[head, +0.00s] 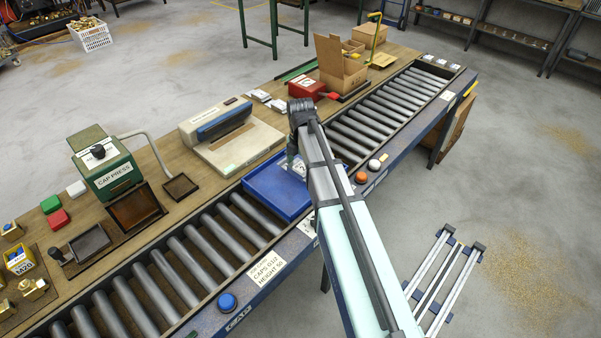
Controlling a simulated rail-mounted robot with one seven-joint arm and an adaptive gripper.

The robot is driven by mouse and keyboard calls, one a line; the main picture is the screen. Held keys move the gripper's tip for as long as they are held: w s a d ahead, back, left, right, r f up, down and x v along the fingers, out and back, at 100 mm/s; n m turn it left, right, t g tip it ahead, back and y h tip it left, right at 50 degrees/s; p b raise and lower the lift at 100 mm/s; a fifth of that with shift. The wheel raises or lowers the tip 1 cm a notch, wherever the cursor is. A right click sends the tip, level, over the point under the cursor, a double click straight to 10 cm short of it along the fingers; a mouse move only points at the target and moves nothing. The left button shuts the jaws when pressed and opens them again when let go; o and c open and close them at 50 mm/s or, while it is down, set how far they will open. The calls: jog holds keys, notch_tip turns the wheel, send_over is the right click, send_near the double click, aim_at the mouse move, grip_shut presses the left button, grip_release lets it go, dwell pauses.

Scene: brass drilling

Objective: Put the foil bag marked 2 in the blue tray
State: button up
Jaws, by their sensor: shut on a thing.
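The blue tray (268,191) sits on the roller conveyor, left of my arm. My gripper (292,160) points down over the tray's far right part, mostly hidden by my own arm. It is shut on a pale, silvery foil bag (299,168), which shows only in part beside the arm. The bag is in or just above the tray; I cannot tell whether it touches the tray floor. Its marking is too small to read.
Other foil bags (258,95) lie on the bench behind the conveyor, and several more (441,62) at its far right end. A sealing machine (230,138) stands behind the tray. A red box (306,88) and an open carton (340,65) stand farther right.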

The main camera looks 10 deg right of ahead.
aim_at(301, 167)
jog(key=shift+f+p, duration=0.35)
jog(key=shift+f, duration=1.55)
jog(key=shift+f, duration=0.1)
jog(key=o, duration=1.2)
notch_tip(301, 167, up, 12)
jog(key=b, duration=0.3)
